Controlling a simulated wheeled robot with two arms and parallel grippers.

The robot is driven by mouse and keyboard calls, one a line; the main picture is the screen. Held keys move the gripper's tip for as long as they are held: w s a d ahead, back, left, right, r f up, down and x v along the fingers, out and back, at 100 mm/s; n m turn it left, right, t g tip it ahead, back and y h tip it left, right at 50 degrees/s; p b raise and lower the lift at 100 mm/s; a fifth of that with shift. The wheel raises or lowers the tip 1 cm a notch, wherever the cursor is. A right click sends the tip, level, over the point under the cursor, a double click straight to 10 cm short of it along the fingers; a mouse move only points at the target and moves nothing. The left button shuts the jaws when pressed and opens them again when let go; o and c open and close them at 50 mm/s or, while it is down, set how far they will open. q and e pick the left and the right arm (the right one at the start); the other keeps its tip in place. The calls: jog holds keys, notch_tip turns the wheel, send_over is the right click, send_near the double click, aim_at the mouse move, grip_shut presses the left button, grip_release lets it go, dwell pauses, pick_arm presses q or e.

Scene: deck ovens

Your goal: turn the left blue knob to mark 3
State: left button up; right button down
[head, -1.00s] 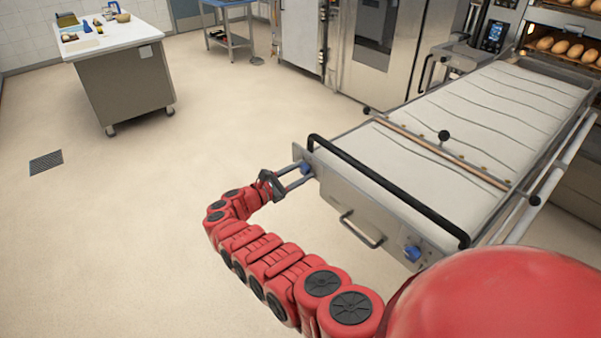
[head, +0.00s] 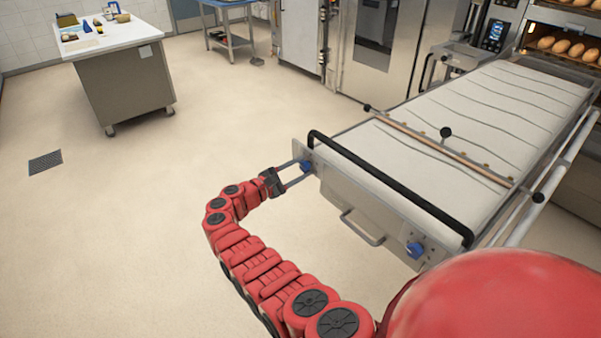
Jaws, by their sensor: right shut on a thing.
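The left blue knob (head: 306,167) sits on the left end of the metal front panel of the loader, below the end of the black bar. My right gripper (head: 302,172) reaches it from the left. Its two long fingers are shut on the knob, one on each side. The mark numbers around the knob are too small to read, so I cannot tell which mark it points to. A second blue knob (head: 415,250) sits at the right end of the same panel, apart from the gripper. My left gripper is not in view.
A black bar (head: 385,188) runs above the panel, and a metal handle (head: 361,228) sticks out between the knobs. The cloth-covered loader (head: 470,115) stretches back toward ovens with bread. The floor (head: 130,210) at left is clear, with a worktable (head: 125,85) farther back.

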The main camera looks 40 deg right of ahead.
jog(key=m+b, duration=1.1)
jog(key=b, duration=0.5)
jog(key=shift+w+f, duration=0.1)
jog(key=shift+f, duration=0.05)
jog(key=shift+r+m+b, duration=0.25)
jog(key=shift+m+b, duration=0.55)
jog(key=shift+b, duration=0.3)
jog(key=shift+c, duration=1.8)
grip_release()
jog(key=shift+r, duration=0.1)
jog(key=s+a, duration=0.1)
jog(key=a, duration=1.6)
jog(key=shift+s+a+b, duration=0.2)
jog(key=shift+b, duration=0.25)
